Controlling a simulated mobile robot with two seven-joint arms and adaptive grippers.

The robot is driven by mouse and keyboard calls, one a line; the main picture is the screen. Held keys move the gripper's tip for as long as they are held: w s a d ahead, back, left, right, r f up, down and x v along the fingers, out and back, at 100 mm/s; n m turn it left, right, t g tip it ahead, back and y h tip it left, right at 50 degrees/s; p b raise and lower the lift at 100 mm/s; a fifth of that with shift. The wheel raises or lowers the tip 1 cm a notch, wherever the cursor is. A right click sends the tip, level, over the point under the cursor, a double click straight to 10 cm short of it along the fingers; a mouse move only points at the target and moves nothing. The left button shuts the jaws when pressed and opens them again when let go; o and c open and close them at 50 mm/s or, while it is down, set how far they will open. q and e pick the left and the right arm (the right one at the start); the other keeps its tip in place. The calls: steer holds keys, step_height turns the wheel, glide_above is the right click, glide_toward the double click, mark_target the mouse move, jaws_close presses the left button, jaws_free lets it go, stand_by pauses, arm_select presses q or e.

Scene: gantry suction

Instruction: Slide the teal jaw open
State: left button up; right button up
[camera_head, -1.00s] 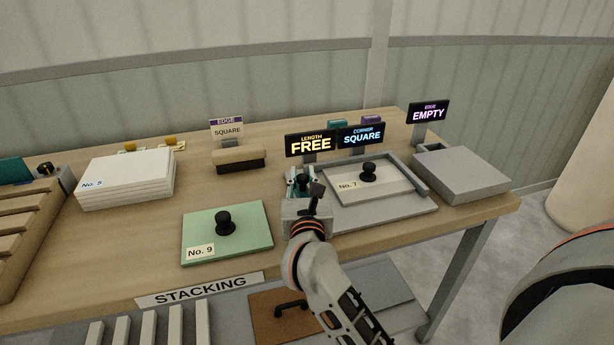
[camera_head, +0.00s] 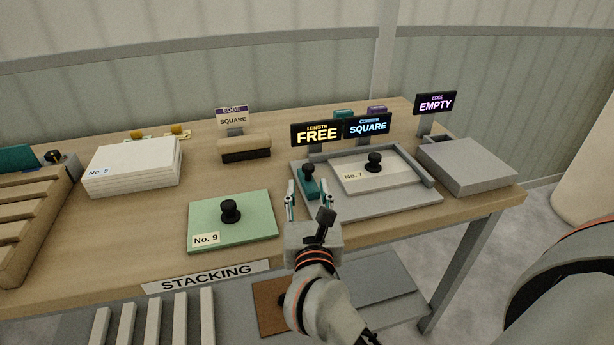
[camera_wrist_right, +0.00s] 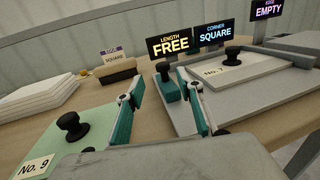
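The teal jaw (camera_head: 309,187), a small block with a black knob on top, sits at the left end of the grey fixture (camera_head: 397,201). It also shows between my fingers in the right wrist view (camera_wrist_right: 169,91). A pale plate No. 7 (camera_head: 396,172) with a black knob lies in the fixture to the right of the jaw, and a narrow gap appears between them. My right gripper (camera_head: 309,195) is open and empty in front of the jaw, with its fingers pointing toward it. I see no contact with the knob. My left gripper is out of view.
The green plate No. 9 (camera_head: 258,223) lies close left of my right gripper. Signs FREE (camera_head: 317,134) and SQUARE (camera_head: 368,127) stand behind the fixture. A grey block (camera_head: 466,164) is at right, white sheets (camera_head: 134,165) and a wooden-topped brush-like block (camera_head: 245,148) at left.

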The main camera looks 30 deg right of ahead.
steer(key=shift+v, duration=1.65)
